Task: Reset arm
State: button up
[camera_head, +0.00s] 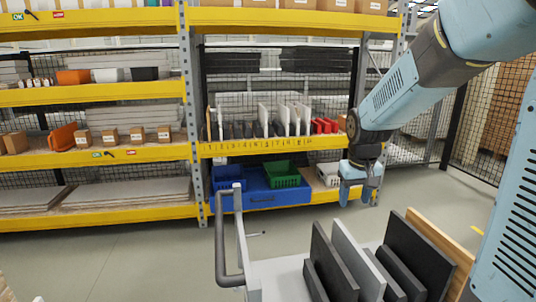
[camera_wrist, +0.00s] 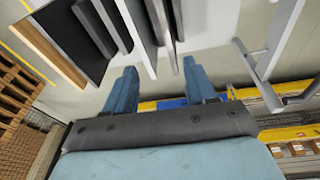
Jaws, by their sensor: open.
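My gripper (camera_head: 359,190) hangs at the end of my blue arm, right of centre in the head view. Its fingers point down and stand in front of the lower shelf's right end. In the wrist view my gripper (camera_wrist: 158,88) shows two blue fingers spread apart with nothing between them. It is open and empty. The cart (camera_head: 275,275) with upright dark and light panels (camera_head: 333,262) is below and nearer the camera. The panels also show at the top of the wrist view (camera_wrist: 98,25).
Yellow-edged shelving (camera_head: 95,154) holds panels and small cartons. A blue bin (camera_head: 268,196) with a green crate (camera_head: 283,175) sits on the lower right shelf. The cart's grey handle (camera_head: 221,245) stands at its left. Grey floor (camera_head: 140,262) is largely clear at left.

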jog(key=s+r+t, duration=0.1)
jog(key=s+r, duration=0.2)
jog(key=s, duration=0.3)
jog(key=s+r+t, duration=0.1)
jog(key=s+r, duration=0.2)
jog(key=s, duration=0.4)
jog(key=s+r+m+t, duration=0.1)
jog(key=s+r, duration=0.2)
jog(key=s, duration=0.4)
jog(key=shift+s+d+r, duration=0.15)
jog(key=shift+s+r, duration=0.1)
jog(key=shift+r, duration=0.1)
